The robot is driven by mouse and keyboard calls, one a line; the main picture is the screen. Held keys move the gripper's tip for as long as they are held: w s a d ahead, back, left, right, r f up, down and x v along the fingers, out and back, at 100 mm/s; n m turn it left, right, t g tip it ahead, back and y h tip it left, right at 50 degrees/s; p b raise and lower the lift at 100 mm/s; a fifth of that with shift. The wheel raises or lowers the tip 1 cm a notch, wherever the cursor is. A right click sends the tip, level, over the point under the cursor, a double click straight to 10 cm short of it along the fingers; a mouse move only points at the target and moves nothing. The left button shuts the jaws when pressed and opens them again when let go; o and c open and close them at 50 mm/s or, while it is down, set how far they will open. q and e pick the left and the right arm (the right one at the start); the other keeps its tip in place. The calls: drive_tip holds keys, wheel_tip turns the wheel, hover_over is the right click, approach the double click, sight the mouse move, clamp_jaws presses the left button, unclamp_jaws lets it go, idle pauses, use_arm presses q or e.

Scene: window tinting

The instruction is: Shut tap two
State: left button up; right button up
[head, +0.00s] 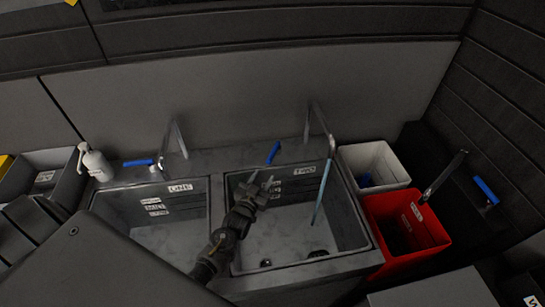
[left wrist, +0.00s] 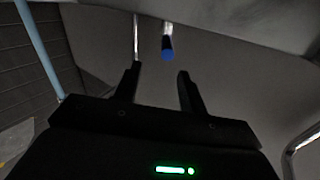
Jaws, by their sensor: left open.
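Tap two has a grey spout (head: 319,122) behind the basin labelled TWO (head: 233,215). Its blue lever (head: 273,152) stands tilted, and a pale blue water stream (head: 321,192) falls from the spout into the basin. My left gripper (head: 265,182) is over the basin, just in front of and below the lever. In the left wrist view, the open, empty jaws (left wrist: 158,73) point toward the blue-tipped lever (left wrist: 168,54), which shows beyond and between the fingertips, apart from them. The stream also shows at left there (left wrist: 40,50). My right gripper is out of view.
Basin ONE (head: 180,235) is at left with its own blue lever (head: 138,163) lying sideways. A white bottle (head: 96,164) stands beyond it. A white bin (head: 372,160) and a red bin (head: 390,258) are at right, near another blue-levered tap (head: 486,190).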

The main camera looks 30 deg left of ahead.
sight(271, 155)
use_arm(q)
drive_tip(key=shift+m+y, duration=0.3)
drive_tip(key=shift+m, duration=0.2)
drive_tip(key=w+b, duration=0.1)
drive_tip(key=w, duration=0.2)
drive_tip(key=w+a+b, duration=0.1)
drive_tip(key=w+b, duration=0.1)
drive_tip(key=w, duration=0.1)
drive_tip(key=w+a+b, duration=0.1)
drive_tip(key=w+b, duration=0.1)
drive_tip(key=w, duration=0.1)
drive_tip(key=shift+w+f, duration=0.2)
drive_tip(key=shift+w, duration=0.2)
drive_tip(key=shift+w+a+r+b, duration=0.1)
drive_tip(key=shift+w+r+b, duration=0.1)
drive_tip(key=shift+w+b, duration=0.3)
drive_tip(key=shift+w, duration=0.1)
drive_tip(key=shift+c, duration=0.3)
clamp_jaws()
